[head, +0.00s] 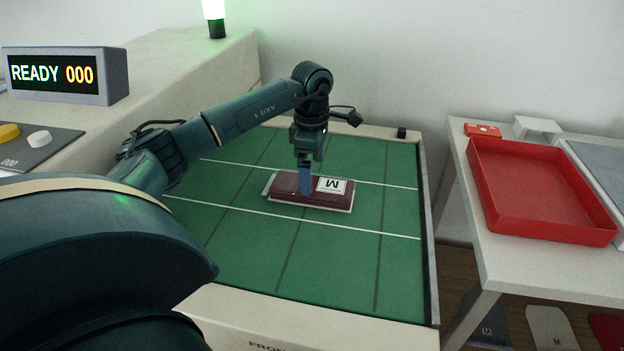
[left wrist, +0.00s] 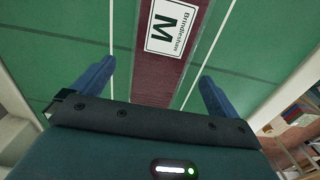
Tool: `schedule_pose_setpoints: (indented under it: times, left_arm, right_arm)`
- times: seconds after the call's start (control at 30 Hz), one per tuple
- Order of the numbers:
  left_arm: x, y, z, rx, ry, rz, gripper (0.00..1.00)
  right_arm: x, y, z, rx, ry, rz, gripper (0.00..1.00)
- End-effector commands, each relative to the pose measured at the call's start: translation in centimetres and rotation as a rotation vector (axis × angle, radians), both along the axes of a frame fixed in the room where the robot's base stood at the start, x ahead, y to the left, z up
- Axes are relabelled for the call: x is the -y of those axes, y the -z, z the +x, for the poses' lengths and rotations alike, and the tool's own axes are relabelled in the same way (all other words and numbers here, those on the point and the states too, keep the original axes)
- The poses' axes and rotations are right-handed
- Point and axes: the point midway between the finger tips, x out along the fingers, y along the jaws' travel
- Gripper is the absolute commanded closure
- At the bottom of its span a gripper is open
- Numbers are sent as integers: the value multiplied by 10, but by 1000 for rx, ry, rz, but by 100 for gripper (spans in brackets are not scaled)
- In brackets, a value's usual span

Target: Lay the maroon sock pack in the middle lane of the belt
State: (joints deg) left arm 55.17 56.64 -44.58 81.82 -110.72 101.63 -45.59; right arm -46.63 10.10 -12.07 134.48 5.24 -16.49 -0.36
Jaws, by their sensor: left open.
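The maroon sock pack (head: 290,188), with a white label marked M, lies flat on the green belt (head: 260,245). It sits between the two white lane lines, in the middle lane, with green showing on both sides. My left gripper (head: 305,190) points down at the pack from above. In the left wrist view, its two blue fingers (left wrist: 156,72) are spread wide, one on each side of the pack (left wrist: 160,70) and clear of it. The pack's near end is hidden behind the gripper body in that view. My right gripper is not in view.
A display (head: 65,75) reading READY 000 and a button panel (head: 30,145) stand at the left. A green lamp (head: 215,18) glows behind. A red tray (head: 540,190) sits on a side table at the right. The belt around the pack is clear.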

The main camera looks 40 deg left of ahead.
Motion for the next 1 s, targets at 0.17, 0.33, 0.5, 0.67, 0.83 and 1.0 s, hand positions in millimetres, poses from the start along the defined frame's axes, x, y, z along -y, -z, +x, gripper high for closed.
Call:
schedule_pose_setpoints:
  times: [0.17, 0.33, 0.5, 0.67, 0.83, 1.0]
  left_arm:
    - [0, -41, 1, 3, 0, 1, 1]
    - [0, -63, 0, 1, -1, 0, 1]
    - [0, -71, 0, -1, -1, 0, 1]
    - [0, -70, 0, -1, -1, 0, 1]
    - [0, -70, 0, -1, 0, 0, 1]
    - [0, -70, 0, -1, 0, 0, 1]
  right_arm:
    - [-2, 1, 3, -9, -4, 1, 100]
    - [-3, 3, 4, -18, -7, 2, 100]
    - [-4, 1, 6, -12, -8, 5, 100]
    - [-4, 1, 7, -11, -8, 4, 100]
    - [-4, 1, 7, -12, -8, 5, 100]
    - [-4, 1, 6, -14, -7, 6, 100]
